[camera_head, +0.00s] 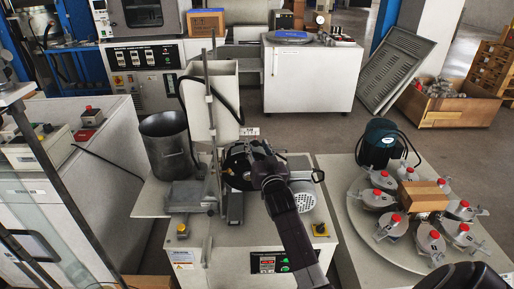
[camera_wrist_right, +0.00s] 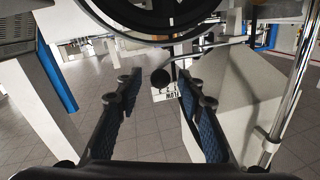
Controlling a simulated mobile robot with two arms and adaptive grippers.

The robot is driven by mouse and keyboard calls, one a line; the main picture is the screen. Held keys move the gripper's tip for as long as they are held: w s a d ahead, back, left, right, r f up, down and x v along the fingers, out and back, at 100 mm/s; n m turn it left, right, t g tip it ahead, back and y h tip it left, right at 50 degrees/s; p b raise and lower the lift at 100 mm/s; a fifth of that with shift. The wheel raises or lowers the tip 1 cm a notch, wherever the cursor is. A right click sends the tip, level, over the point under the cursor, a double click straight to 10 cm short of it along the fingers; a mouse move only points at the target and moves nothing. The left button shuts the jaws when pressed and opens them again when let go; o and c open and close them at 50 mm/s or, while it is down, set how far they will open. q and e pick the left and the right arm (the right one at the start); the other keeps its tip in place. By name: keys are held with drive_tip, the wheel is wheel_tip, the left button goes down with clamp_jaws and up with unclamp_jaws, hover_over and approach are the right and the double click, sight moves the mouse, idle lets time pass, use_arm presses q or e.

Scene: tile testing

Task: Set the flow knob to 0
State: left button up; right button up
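The flow label (camera_wrist_right: 168,95) shows upside down in the right wrist view, on the side of a pale housing (camera_wrist_right: 235,100). A round black knob (camera_wrist_right: 160,78) on a thin dark stem is in front of it. My right gripper (camera_wrist_right: 159,84) is open, its two blue-padded fingers on either side of the knob in the picture; contact is not visible. In the head view my right gripper (camera_head: 240,158) is over the middle of the test bench (camera_head: 215,250), and my arm covers part of it. A small white label (camera_head: 249,131) is just beyond it. The knob's setting cannot be read.
A metal stand rod (camera_head: 209,110) and a grey cylinder (camera_head: 168,145) stand left of my right gripper. A round tray (camera_head: 370,235) with several red-topped metal vessels is at right. A dark wheel-like ring (camera_wrist_right: 160,20) crosses the top of the wrist view.

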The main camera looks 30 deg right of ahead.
clamp_jaws()
idle(0.3)
use_arm(q)
drive_tip(key=shift+w+r, duration=0.25)
drive_tip(key=shift+r, duration=0.4)
use_arm(e)
drive_tip(key=w+a, duration=0.2)
drive_tip(key=a, duration=0.1)
drive_tip(key=shift+a, duration=0.2)
use_arm(q)
drive_tip(key=shift+s, duration=0.1)
